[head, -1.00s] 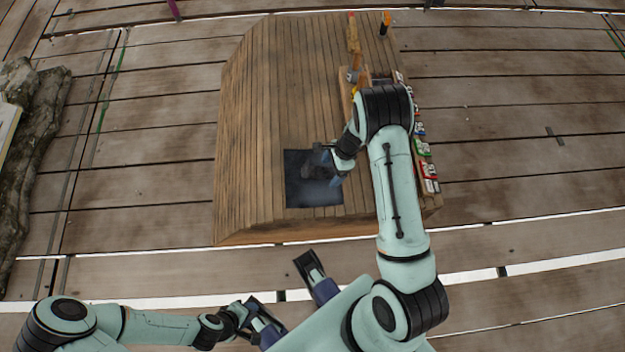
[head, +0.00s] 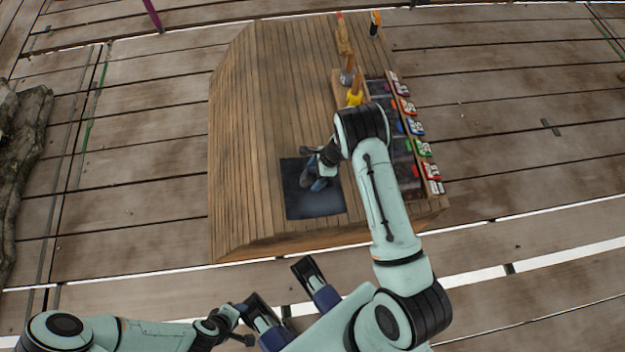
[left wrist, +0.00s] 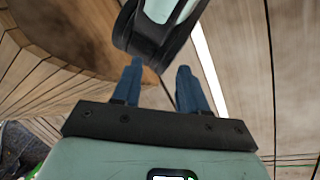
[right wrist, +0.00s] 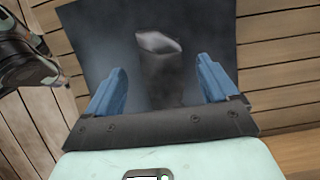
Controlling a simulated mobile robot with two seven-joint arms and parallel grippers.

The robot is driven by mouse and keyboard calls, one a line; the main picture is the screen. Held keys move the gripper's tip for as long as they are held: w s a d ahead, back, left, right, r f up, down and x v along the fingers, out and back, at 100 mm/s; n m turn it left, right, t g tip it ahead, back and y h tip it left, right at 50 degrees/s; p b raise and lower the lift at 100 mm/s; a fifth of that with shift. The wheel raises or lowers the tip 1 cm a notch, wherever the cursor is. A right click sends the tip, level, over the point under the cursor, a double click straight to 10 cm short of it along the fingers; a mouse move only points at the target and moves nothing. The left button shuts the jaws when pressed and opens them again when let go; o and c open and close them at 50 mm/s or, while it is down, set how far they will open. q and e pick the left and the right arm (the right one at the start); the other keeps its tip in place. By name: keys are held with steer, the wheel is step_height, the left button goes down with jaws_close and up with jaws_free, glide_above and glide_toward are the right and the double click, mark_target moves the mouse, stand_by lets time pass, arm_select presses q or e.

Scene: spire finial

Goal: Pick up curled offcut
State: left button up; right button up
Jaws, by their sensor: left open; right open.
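A dark grey, hollow-ended piece, which looks like the curled offcut (right wrist: 158,62), lies on a dark square mat (right wrist: 95,30) in the right wrist view. Its pale-rimmed open end points away from my gripper, and its near part runs back between the fingers. My right gripper (right wrist: 163,88) is open, with one blue finger on each side of it; I cannot tell the height gap. In the head view my right gripper (head: 318,183) is over the mat (head: 315,208) and hides the offcut. My left gripper (left wrist: 157,82) is open and empty, away from the table.
The wooden table (head: 245,150) is bare left of the mat. A rack of compartments with coloured labels (head: 416,128) runs along its right side, partly behind my right arm. A yellow item (head: 354,97) and upright tools (head: 343,40) stand at the back.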

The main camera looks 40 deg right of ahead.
steer(key=x, duration=0.2)
steer(key=shift+w+a+f, duration=0.1)
steer(key=shift+f, duration=0.2)
steer(key=c, duration=1.2)
steer(key=shift+r, duration=0.1)
steer(key=shift+c, duration=0.4)
steer(key=shift+r, duration=0.1)
